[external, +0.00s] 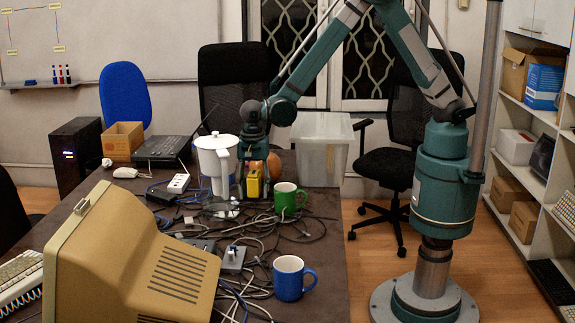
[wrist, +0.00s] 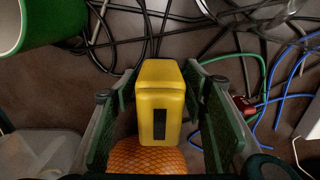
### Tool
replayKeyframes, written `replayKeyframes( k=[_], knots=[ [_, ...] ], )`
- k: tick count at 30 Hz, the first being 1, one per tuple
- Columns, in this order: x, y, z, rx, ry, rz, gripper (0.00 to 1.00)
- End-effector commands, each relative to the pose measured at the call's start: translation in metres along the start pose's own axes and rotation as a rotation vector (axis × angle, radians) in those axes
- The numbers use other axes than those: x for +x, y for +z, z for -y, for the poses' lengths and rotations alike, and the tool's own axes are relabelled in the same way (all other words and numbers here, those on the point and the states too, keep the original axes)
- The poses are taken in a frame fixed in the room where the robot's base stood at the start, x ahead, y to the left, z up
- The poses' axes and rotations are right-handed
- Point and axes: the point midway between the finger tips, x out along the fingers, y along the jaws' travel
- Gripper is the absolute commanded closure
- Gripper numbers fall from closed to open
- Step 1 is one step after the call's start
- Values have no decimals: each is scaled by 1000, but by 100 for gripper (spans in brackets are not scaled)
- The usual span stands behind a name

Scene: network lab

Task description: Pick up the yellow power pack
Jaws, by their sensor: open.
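The yellow power pack (wrist: 160,95) stands between the two open fingers of my gripper (wrist: 162,112) in the wrist view, with a gap on its right side and a gap on its left. It is a yellow block with a dark strip on one face. In the external view the yellow power pack (external: 253,184) is on the table, with my gripper (external: 254,172) reaching down around it from above.
An orange textured round thing (wrist: 147,156) sits close beside the pack. A green mug (external: 288,199) stands to the right and a white pitcher (external: 216,165) to the left. Tangled cables (external: 262,232) cover the tabletop nearby. A clear plastic bin (external: 321,150) is at the table's right edge.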

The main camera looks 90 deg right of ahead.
Motion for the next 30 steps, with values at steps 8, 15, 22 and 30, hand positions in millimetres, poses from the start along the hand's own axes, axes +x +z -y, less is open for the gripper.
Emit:
replayKeyframes(
  k=[8, 15, 22, 30],
  knots=[
    [0, 0, 0, 0, 0, 0, 56],
    [0, 0, 0, 0, 0, 0, 60],
    [0, 0, 0, 0, 0, 0, 90],
    [-1, 0, 0, 0, 0, 0, 93]
  ],
)
